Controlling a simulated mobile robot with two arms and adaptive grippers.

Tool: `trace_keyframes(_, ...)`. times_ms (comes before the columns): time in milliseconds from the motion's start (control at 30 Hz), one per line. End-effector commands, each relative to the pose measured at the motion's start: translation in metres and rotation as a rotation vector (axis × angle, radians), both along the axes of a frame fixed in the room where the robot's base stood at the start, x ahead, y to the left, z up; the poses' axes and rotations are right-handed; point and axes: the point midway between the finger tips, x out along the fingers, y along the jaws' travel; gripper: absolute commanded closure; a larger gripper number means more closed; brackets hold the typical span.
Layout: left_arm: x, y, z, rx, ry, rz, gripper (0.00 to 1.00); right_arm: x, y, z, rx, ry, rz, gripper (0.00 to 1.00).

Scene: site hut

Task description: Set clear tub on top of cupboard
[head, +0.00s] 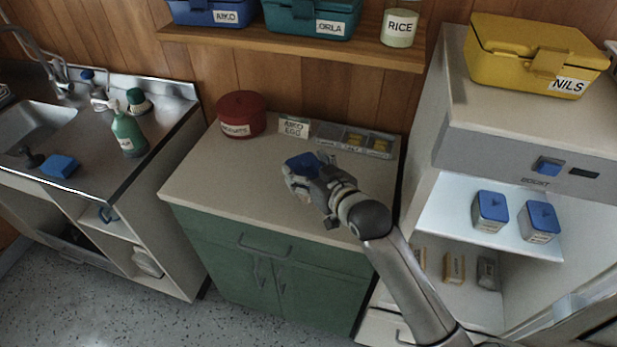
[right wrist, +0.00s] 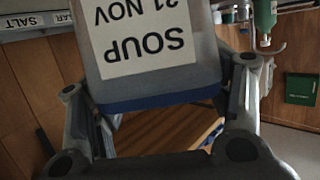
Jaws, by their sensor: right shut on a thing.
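My right gripper (head: 314,180) is shut on a clear tub (head: 300,188) with a blue lid. In the right wrist view the tub (right wrist: 150,45) fills the top middle between the fingers, upside down, with a label reading SOUP 21 NOV. The green cupboard (head: 270,265) has a pale top (head: 215,172), and the tub is over the middle of that top. I cannot tell whether the tub touches it. The gripper hides part of the tub. My left gripper is not in view.
A red round tin (head: 241,114), a small sign (head: 295,128) and a compartment tray (head: 355,141) stand along the cupboard top's back. Its front left is clear. An open fridge (head: 455,215) at right holds two blue-lidded tubs (head: 490,212). A wooden shelf (head: 290,47) hangs above.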

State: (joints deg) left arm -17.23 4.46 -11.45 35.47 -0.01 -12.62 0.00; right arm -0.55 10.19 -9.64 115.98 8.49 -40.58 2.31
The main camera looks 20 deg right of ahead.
Motion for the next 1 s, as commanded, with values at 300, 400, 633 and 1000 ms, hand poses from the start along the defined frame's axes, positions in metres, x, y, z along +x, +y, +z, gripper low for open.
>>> trace_keyframes(300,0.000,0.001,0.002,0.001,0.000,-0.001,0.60,0.016,-0.007,-0.019,-0.001,-0.002,0.001,0.61)
trace_keyframes(400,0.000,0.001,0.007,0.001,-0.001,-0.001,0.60,0.016,-0.007,-0.032,0.000,0.002,0.000,0.61)
trace_keyframes(633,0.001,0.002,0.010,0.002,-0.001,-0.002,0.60,0.016,-0.007,-0.050,-0.001,-0.003,0.001,0.61)
trace_keyframes(1000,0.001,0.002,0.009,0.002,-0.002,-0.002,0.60,0.016,-0.007,-0.053,-0.001,-0.001,0.000,0.22)
